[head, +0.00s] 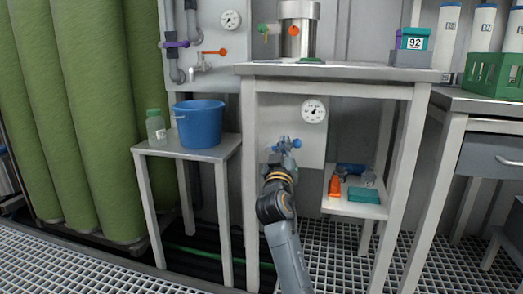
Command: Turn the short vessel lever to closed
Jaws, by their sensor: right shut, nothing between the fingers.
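My right gripper (284,145) is under the middle table, in front of a pale wall panel, shut and empty. Blue handle parts (297,143) show beside its tip; whether it touches them is too small to tell. A short steel vessel (302,38) stands on the tabletop, with an orange knob (293,30) and a green fitting (264,29) at its front. An orange lever (215,52) and a purple lever (176,44) are on the upper left wall panel. I cannot tell which lever belongs to the short vessel. My left gripper is out of view.
The middle table (340,71) overhangs my arm, its legs on either side. A gauge (313,111) is right of the gripper. A low shelf (352,207) holds several small items. A blue bucket (199,124) and bottle (155,125) stand on a side table.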

